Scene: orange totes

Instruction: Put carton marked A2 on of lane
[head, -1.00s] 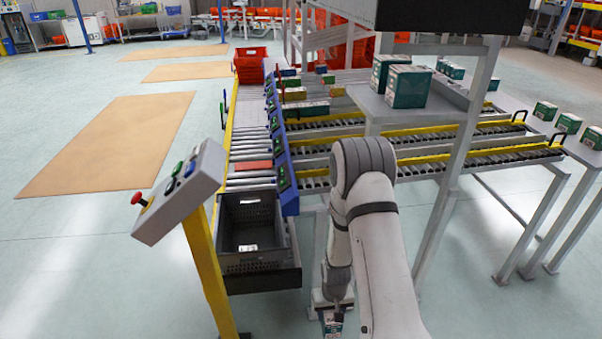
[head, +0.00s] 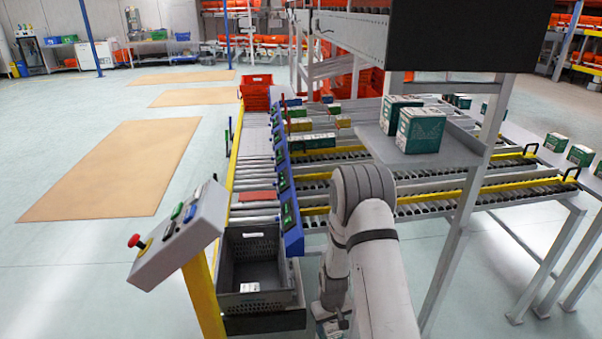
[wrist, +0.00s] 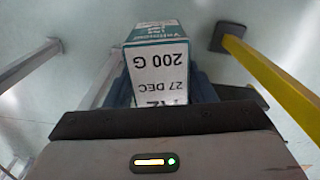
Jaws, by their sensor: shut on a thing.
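My gripper (head: 332,318) is low in front of the racks, beside the grey tote, at the bottom of the head view. It is shut on a white and teal carton (wrist: 157,62), which the wrist view shows jutting out past the fingers. Its white face reads "200 G" and "27 DEC" upside down, with a partly hidden mark that looks like "A2". Roller lanes (head: 425,188) with yellow rails run to the right behind my arm. Several small cartons (head: 312,140) sit at their left ends.
A grey tote (head: 240,300) with a small white item stands on the roller conveyor (head: 253,212). A button console (head: 180,235) on a yellow post is at the left. Two teal cartons (head: 420,130) stand on a raised shelf (head: 455,152). Open floor lies left.

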